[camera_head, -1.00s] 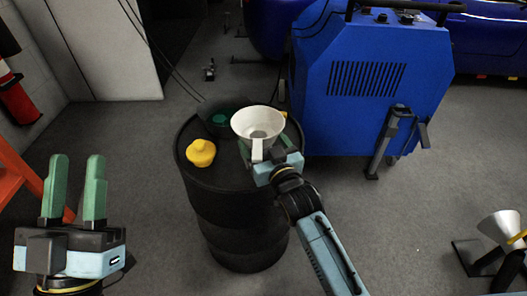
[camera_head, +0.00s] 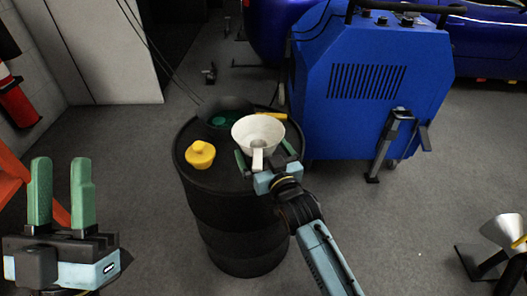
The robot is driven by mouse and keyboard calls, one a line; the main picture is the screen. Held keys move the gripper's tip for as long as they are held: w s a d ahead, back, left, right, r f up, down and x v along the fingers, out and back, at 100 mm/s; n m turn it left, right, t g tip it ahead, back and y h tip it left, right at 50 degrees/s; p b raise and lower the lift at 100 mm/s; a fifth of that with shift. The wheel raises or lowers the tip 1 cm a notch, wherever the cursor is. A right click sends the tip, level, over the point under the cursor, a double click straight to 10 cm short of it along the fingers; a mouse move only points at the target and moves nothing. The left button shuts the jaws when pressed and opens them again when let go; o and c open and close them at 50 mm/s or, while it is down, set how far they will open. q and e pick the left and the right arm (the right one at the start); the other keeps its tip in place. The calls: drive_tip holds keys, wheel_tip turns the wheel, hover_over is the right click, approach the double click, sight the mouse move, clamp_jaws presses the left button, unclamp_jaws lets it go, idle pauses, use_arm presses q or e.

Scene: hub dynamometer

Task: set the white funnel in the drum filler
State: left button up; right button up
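The white funnel (camera_head: 258,131) is upright at the right side of the top of the black drum (camera_head: 235,215), its handle pointing towards me. My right gripper (camera_head: 266,158) is at the near side of the funnel. Its green fingers are spread on either side of the handle, with gaps. The funnel hides its own spout and whatever is under it, so I cannot tell whether it sits in an opening. A dark round bowl (camera_head: 213,108) with a green inside is at the back of the drum top. My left gripper (camera_head: 61,190) is open and empty at the far left.
A yellow knob-topped piece (camera_head: 200,156) is on the drum's left side. A yellow bar (camera_head: 273,115) shows behind the funnel. A blue machine (camera_head: 365,85) stands right of the drum. Floor left of the drum is clear.

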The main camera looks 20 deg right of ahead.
sight(265, 153)
drive_tip(key=shift+s+r, duration=0.1)
drive_tip(key=shift+r, duration=0.3)
drive_tip(key=s+p, duration=0.1)
drive_tip(key=s, duration=0.1)
drive_tip(key=s+p, duration=0.1)
drive_tip(key=s, duration=0.1)
drive_tip(key=s+p, duration=0.1)
drive_tip(key=s, duration=0.1)
drive_tip(key=shift+d, duration=0.35)
drive_tip(key=s+p, duration=0.2)
drive_tip(key=s, duration=0.4)
use_arm(q)
drive_tip(key=w+f+g+y, duration=0.2)
drive_tip(key=w+f+g, duration=0.2)
drive_tip(key=f+g, duration=0.5)
drive_tip(key=shift+f+y, duration=0.35)
drive_tip(key=shift+y, duration=0.05)
use_arm(e)
drive_tip(key=s+r+y, duration=0.1)
drive_tip(key=s+r, duration=0.1)
drive_tip(key=r, duration=0.4)
drive_tip(key=s+r+n+g+y, duration=0.1)
drive_tip(key=s+r, duration=0.2)
drive_tip(key=r, duration=0.4)
drive_tip(key=shift+s+n+y, duration=0.25)
drive_tip(key=shift+n+y, duration=0.05)
drive_tip(key=shift+y, duration=0.1)
